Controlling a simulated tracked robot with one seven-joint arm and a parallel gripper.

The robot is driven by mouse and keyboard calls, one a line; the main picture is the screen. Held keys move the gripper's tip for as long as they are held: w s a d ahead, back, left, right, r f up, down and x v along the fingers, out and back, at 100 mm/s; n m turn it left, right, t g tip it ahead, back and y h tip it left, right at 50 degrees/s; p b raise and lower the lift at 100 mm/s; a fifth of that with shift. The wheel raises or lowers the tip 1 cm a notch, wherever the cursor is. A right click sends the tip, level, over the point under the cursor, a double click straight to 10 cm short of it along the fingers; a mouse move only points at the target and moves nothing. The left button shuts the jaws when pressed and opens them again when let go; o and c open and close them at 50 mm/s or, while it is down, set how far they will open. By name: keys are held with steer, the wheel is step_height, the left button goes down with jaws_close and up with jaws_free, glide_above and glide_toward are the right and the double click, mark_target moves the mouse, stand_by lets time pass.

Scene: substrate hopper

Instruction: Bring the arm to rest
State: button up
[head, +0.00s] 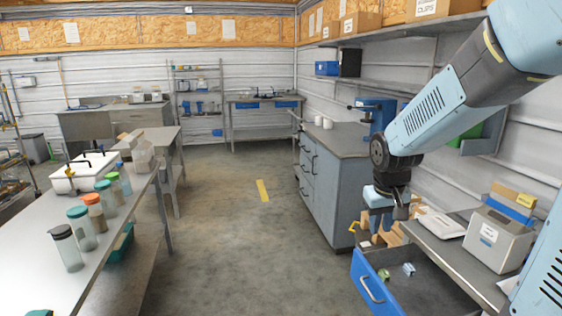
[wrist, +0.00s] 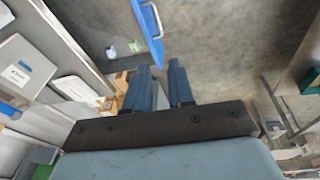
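My arm comes in from the right in the head view and bends down. My gripper (head: 386,212) hangs with its fingers pointing down, above and behind the open blue drawer. In the wrist view my gripper (wrist: 160,68) shows two dark blue fingers standing apart. I see nothing held between them. The blue drawer (head: 370,287) is pulled out below the grey worktop at the lower right. Its blue front and handle show at the top of the wrist view (wrist: 148,30). A small green piece and a pale blue piece (head: 408,269) lie in the drawer.
A grey box with a label (head: 495,240) and a white flat tray (head: 442,224) stand on the worktop near my arm. A grey cabinet (head: 338,190) stands behind my gripper. A long bench (head: 120,250) with jars runs along the left. The floor between is clear.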

steer(key=s+r+m+t, duration=0.1)
steer(key=s+r+t, duration=0.2)
steer(key=s+r, duration=0.9)
steer(key=s+a, duration=0.1)
steer(key=s, duration=0.3)
steer(key=shift+y, duration=0.4)
steer(key=shift+s+r, duration=0.1)
stand_by(0.4)
